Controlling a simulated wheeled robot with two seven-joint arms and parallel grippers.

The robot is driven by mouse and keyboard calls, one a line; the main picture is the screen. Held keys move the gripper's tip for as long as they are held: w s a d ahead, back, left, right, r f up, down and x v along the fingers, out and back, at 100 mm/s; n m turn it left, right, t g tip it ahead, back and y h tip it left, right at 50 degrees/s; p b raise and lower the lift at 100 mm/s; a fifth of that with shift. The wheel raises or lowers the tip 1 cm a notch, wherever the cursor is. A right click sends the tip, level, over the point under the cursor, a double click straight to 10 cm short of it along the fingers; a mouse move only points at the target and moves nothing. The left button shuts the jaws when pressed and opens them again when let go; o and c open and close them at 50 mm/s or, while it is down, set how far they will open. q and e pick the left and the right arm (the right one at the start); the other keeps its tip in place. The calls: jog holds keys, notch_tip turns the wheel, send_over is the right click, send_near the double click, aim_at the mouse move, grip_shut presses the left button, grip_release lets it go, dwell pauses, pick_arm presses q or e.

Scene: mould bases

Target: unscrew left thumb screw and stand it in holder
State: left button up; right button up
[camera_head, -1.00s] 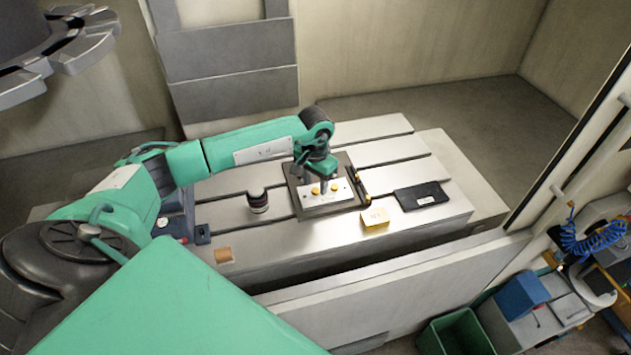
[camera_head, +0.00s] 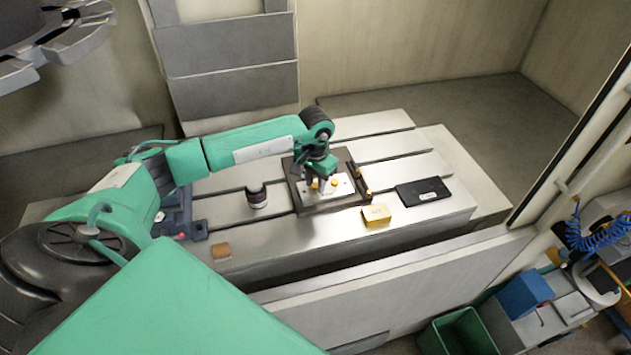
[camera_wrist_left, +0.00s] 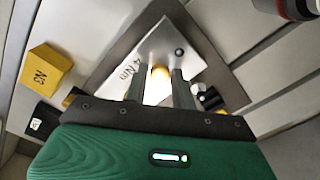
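A light plate (camera_head: 340,189) marked "4 Nm" sits on a dark mould base (camera_head: 300,197). Which screw this is, I cannot tell. A dark bar with gold parts (camera_head: 368,196), perhaps the holder, lies along the base's right side. My right gripper is not in view.
A yellow block (camera_head: 376,214) and a black flat case (camera_head: 423,191) lie right of the base. A small brown block (camera_head: 221,250) lies near the front edge. The slotted table (camera_head: 400,153) is clear behind.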

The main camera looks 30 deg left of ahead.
pick_arm(q)
grip_shut()
jog(key=shift+f+n+b, duration=0.1)
jog(key=shift+n+b, duration=0.3)
jog(key=shift+n, duration=0.5)
jog(key=shift+n+b, duration=0.35)
jog(key=shift+n, duration=0.85)
jog(key=n, duration=0.3)
jog(key=shift+b, duration=0.35)
jog(key=shift+n, duration=1)
